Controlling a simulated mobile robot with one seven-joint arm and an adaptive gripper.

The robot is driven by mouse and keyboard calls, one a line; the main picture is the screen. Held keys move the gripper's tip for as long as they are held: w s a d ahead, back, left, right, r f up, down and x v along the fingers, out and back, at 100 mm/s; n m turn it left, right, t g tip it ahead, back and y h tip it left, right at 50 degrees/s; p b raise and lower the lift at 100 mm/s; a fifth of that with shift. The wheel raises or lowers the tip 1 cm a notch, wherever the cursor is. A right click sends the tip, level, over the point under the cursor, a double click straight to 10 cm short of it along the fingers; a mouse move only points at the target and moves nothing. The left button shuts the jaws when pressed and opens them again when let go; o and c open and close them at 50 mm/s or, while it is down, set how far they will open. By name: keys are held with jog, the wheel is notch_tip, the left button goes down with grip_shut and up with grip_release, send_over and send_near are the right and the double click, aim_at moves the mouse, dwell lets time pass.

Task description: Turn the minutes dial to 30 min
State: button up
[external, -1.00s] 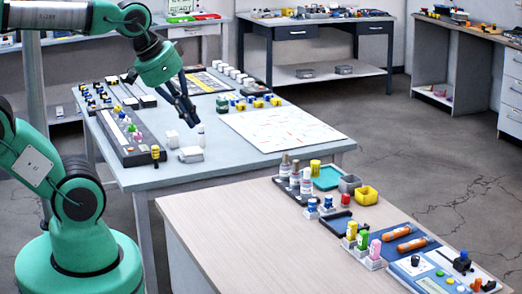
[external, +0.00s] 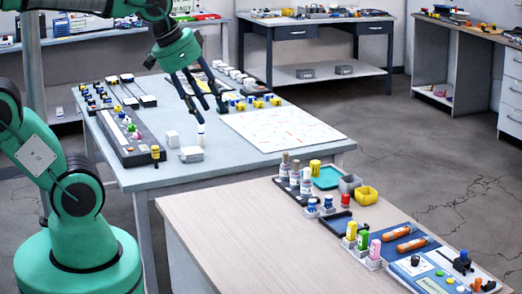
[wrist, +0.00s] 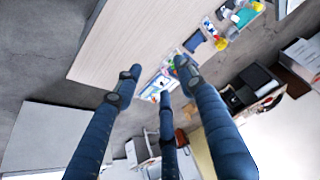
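A blue and white control panel (external: 432,270) lies at the near right end of the wooden table. It carries a dark knob (external: 415,261), small coloured buttons and a blue-black part (external: 462,262). Its markings are too small to read, so I cannot tell which part is the minutes dial or its setting. My gripper (external: 208,110) is open and empty, fingers pointing down over the grey-blue table, far from the panel. In the wrist view its dark blue fingers (wrist: 153,82) are spread, with the panel (wrist: 159,88) distant between them.
The wooden table (external: 225,215) has free room at its near left. Bottles (external: 295,175), a yellow cup (external: 366,195), coloured tubes (external: 362,240) and orange cylinders (external: 405,238) stand or lie along its right side.

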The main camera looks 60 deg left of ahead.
jog(key=w+d+r+m+p, duration=0.2)
jog(key=w+r, duration=0.1)
jog(key=w, duration=0.4)
jog(key=m+g+p, duration=0.6)
jog(key=m+p, duration=0.7)
jog(key=p, duration=0.1)
send_over(416, 257)
jog(key=w, duration=0.1)
notch_tip(416, 257, down, 28)
jog(key=f, duration=0.1)
jog(key=shift+w+a, duration=0.1)
jog(key=shift+a, duration=0.05)
jog(key=shift+f, duration=0.15)
jog(key=f, duration=0.9)
jog(key=s+f, duration=0.1)
jog(key=f, duration=0.3)
jog(key=shift+f, duration=0.2)
